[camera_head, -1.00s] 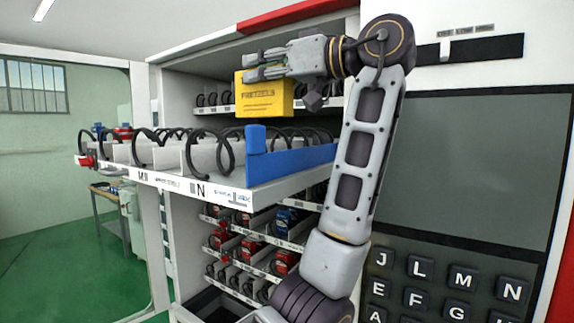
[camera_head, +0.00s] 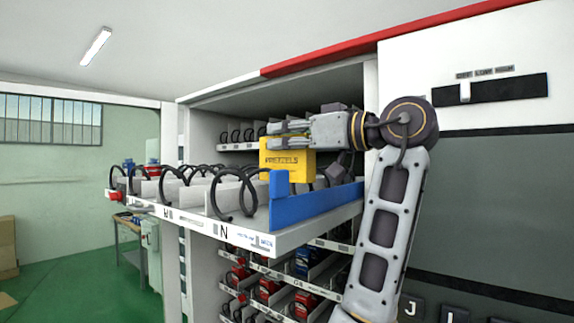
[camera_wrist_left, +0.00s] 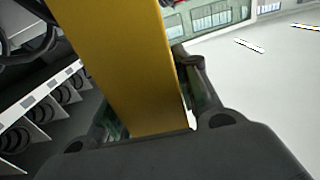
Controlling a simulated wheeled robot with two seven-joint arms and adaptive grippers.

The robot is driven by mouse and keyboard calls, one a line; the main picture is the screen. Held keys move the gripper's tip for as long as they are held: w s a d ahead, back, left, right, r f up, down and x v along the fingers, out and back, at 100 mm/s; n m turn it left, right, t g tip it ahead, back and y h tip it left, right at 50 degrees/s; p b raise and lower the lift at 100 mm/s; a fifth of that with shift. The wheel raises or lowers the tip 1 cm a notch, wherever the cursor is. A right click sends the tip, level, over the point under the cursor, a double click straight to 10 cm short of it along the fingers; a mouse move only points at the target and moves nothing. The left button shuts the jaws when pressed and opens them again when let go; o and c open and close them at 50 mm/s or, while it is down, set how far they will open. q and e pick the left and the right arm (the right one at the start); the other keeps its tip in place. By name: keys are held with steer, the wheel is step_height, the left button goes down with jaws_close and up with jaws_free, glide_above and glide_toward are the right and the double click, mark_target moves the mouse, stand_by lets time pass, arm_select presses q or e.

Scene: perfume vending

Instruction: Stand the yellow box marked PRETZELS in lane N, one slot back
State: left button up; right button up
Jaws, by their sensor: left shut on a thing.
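The yellow box marked PRETZELS (camera_head: 287,163) is upright in my left gripper (camera_head: 290,135), which is shut on it near its top. In the left wrist view the box (camera_wrist_left: 125,65) fills the middle between the fingers. The box is above the back part of the pulled-out tray, behind the blue divider (camera_head: 300,204). Lane N, with its label (camera_head: 224,232) on the front rail, has a black coil (camera_head: 234,193) at its front. Whether the box's bottom touches anything is hidden by the divider and coils. My right gripper is not in view.
The tray's other lanes, with coils (camera_head: 170,186), lie to the left; a red item (camera_head: 115,195) is at the far left front. Lower shelves hold red and blue items (camera_head: 303,262). The cabinet's upper shelf (camera_head: 237,147) is behind. A keypad is at the lower right.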

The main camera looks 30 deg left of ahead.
mark_target(287, 164)
arm_select(q)
steer(key=shift+f, duration=0.6)
steer(key=shift+f, duration=0.1)
steer(key=shift+f+p, duration=0.35)
steer(key=shift+f, duration=1.6)
steer(key=shift+f, duration=0.2)
steer(key=o, duration=1.1)
steer(key=shift+c, duration=0.2)
steer(key=shift+r, duration=0.2)
